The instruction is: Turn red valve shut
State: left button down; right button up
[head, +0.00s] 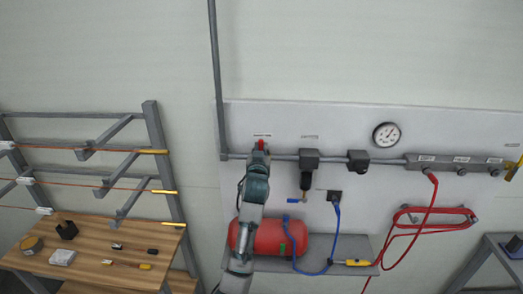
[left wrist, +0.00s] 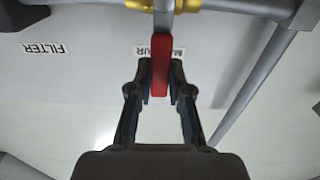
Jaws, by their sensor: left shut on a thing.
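The red valve (head: 261,145) is on the grey pipe along the wall panel, mostly hidden behind my left gripper in the head view. In the left wrist view its red lever (left wrist: 160,65) runs lengthwise between the fingers, in line with the view of the hand. My left gripper (left wrist: 160,92) is shut on the lever, one finger on each side. In the head view the left gripper (head: 260,153) is at the pipe, below the small label. My right gripper does not show.
A grey filter unit (head: 309,160) and another fitting (head: 358,161) sit on the pipe to the right. A round gauge (head: 387,135) is above. A red tank (head: 272,238) is below, behind my arm. A wooden bench (head: 90,253) with small parts stands at left.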

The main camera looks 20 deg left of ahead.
pick_arm(q)
jog(key=shift+w+d+f, duration=0.1)
jog(key=shift+f, duration=0.55)
jog(key=c, duration=1.1)
grip_release()
jog(key=shift+r, duration=0.1)
jog(key=shift+o, duration=0.2)
jog(key=shift+r, duration=0.15)
jog(key=v, duration=1.2)
